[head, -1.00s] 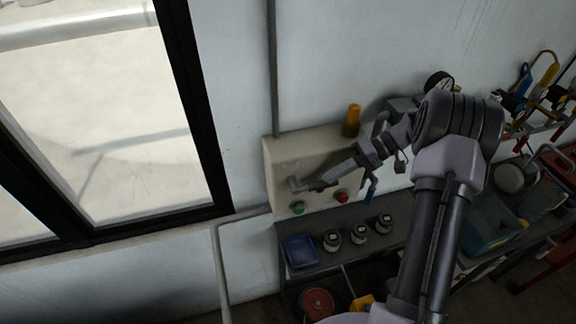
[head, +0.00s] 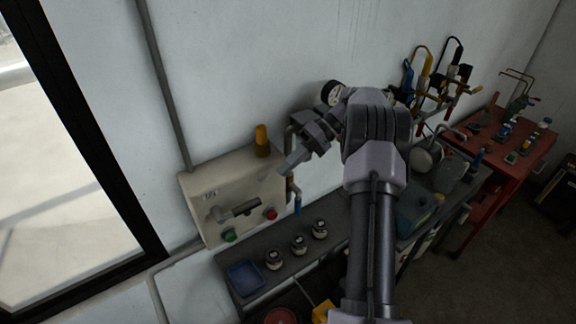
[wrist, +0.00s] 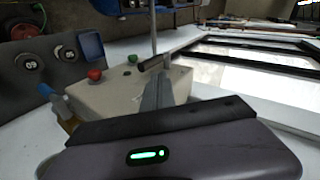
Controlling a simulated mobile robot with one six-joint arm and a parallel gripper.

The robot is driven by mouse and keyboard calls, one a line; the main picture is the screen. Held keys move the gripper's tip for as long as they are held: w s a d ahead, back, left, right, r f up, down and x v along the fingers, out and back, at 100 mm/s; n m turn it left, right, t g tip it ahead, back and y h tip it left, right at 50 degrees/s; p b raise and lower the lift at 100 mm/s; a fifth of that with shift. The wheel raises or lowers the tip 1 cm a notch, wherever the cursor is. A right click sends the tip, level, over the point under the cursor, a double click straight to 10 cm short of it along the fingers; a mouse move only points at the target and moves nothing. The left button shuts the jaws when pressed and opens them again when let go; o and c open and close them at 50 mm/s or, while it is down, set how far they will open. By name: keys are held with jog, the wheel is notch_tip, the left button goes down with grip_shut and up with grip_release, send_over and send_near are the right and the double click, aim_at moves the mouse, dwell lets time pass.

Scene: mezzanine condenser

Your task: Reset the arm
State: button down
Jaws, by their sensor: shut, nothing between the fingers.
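My gripper (head: 288,166) is shut and empty. In the head view its fingers point down and left, near the upper right edge of the beige control box (head: 195,186). The box hangs on the wall and has a lever handle (head: 238,209), a green button (head: 230,236), a red button (head: 271,214) and an amber beacon on top (head: 262,140). In the wrist view my gripper's closed fingers (wrist: 156,88) stand in front of the box (wrist: 112,92), with the lever handle (wrist: 153,63) just beyond them. I cannot tell the exact gap there.
A red tool bench (head: 510,150) stands at the right. A window fills the left.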

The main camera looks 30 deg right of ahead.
jog(key=shift+w+a, duration=0.15)
jog(key=shift+w, duration=0.1)
jog(key=shift+s, duration=0.1)
jog(key=s+a+f+m+h+b, duration=0.1)
jog(key=s+a+f+h+b, duration=0.3)
jog(key=a+b, duration=0.55)
jog(key=s+a+f+m+h+b, duration=0.1)
jog(key=s+a+f+h+b, duration=0.2)
jog(key=s+a+b, duration=0.5)
jog(key=s+a+f+m+t+h+b, duration=0.2)
jog(key=s+a+f+m+t+b, duration=0.2)
jog(key=s+a+f+b, duration=0.3)
jog(key=s+f+b, duration=0.4)
jog(key=f+b, duration=0.3)
jog(key=shift+s+a+f+t, duration=0.15)
jog(key=shift+s+t, duration=0.15)
jog(key=shift+t, duration=0.1)
